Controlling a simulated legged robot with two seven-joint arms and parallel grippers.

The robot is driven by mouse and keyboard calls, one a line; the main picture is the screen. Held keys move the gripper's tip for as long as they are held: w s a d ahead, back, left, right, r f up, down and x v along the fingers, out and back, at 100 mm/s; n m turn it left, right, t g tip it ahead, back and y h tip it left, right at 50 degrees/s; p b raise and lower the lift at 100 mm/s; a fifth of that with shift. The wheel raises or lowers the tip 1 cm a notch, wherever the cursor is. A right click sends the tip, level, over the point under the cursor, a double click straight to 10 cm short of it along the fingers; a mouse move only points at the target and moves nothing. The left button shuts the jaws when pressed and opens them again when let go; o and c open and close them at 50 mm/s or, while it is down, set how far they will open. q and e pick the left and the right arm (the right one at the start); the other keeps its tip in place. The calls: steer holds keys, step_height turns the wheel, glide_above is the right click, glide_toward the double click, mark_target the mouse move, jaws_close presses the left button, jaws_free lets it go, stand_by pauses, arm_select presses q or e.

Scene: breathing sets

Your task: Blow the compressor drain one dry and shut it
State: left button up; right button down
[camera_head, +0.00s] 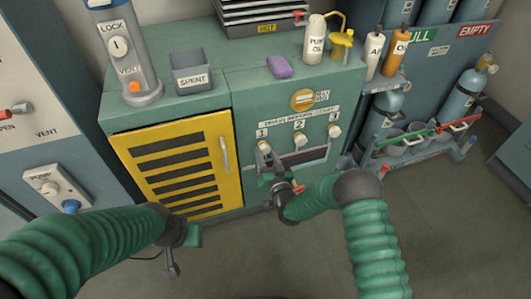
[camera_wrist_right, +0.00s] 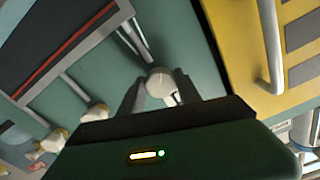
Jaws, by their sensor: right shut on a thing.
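The compressor front (camera_head: 293,112) is green, with a label above drains numbered 1, 2 and 3. My right gripper (camera_head: 266,158) is at drain one, the leftmost, and covers most of it. In the right wrist view the pale round knob of drain one (camera_wrist_right: 160,82) sits between the two grey fingers of my right gripper (camera_wrist_right: 160,90), which is shut on it. Drain two (camera_head: 300,139) and drain three (camera_head: 334,131) are free. My left gripper (camera_head: 173,262) hangs low over the floor, apart from everything; its finger gap is unclear.
The yellow louvred door (camera_head: 180,165) with its upright handle (camera_head: 225,155) is left of the drains. On top are a SPENT bin (camera_head: 191,75), a purple block (camera_head: 279,67) and a white bottle (camera_head: 314,42). A cylinder rack (camera_head: 425,135) stands right. The front floor is clear.

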steer(key=shift+s+f+n, duration=0.2)
steer(key=shift+f+n, duration=0.1)
steer(key=shift+f, duration=0.15)
steer(key=c, duration=1)
jaws_free()
steer(key=shift+c, duration=0.2)
steer(key=shift+o, duration=1)
steer(key=shift+w, duration=0.1)
steer(key=shift+r, duration=0.2)
steer(key=p+v, duration=0.5)
steer(key=v, duration=1.1)
steer(key=shift+s, duration=0.4)
steer(key=shift+d, duration=0.1)
